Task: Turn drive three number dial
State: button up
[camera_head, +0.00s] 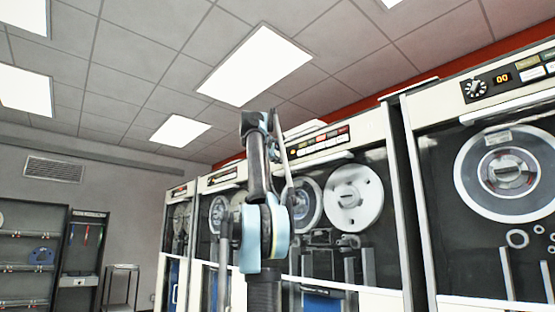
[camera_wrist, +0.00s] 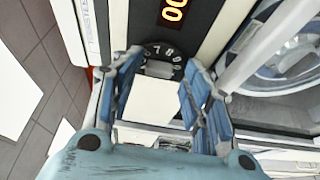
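In the wrist view a black number dial (camera_wrist: 164,56) with white numerals sits on a drive's dark control strip, beside an orange display reading 00 (camera_wrist: 174,9). My gripper (camera_wrist: 162,68) is open, with its two blue fingers on either side of the dial's lower part. I cannot tell whether either finger touches it. In the head view my arm stands in front of a middle tape drive (camera_head: 375,140), its end near the left of that drive's lit panel (camera_head: 320,141). The fingers and that dial are not clear there. No drive number is readable.
A nearer tape drive (camera_head: 416,230) at the right has its own dial (camera_head: 475,89) and 00 display (camera_head: 502,78). More drives (camera_head: 178,215) stand to the left. Shelving (camera_head: 30,245) is at the far left. The drives' white frames and tape reels lie close to my arm.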

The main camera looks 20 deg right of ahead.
jog(key=v, duration=1.2)
jog(key=shift+f, duration=0.15)
dwell(0.5)
jog(key=s+f+m+g+y, duration=0.2)
jog(key=s+f, duration=0.1)
jog(key=f, duration=1.1)
jog(key=s+a+f+m+g+y, duration=0.15)
jog(key=s+f, duration=0.25)
jog(key=f, duration=1)
jog(key=s+f+m+g+y, duration=0.2)
jog(key=s+f+m+g, duration=0.1)
jog(key=f, duration=1.1)
jog(key=s+a+f+g+y, duration=0.1)
jog(key=s+a+f, duration=0.3)
jog(key=f, duration=1.2)
jog(key=s+a+f+m+g+y, duration=0.1)
jog(key=s+a+f+y, duration=0.3)
jog(key=s+f, duration=0.6)
jog(key=s+a+f+m+g+y, duration=0.1)
jog(key=s+a+f, duration=0.5)
jog(key=f, duration=1.7)
jog(key=shift+s+y, duration=0.85)
jog(key=shift+s, duration=0.3)
jog(key=shift+r+g, duration=0.1)
jog(key=shift+g, duration=0.15)
jog(key=shift+c, duration=1.3)
jog(key=shift+d, duration=0.15)
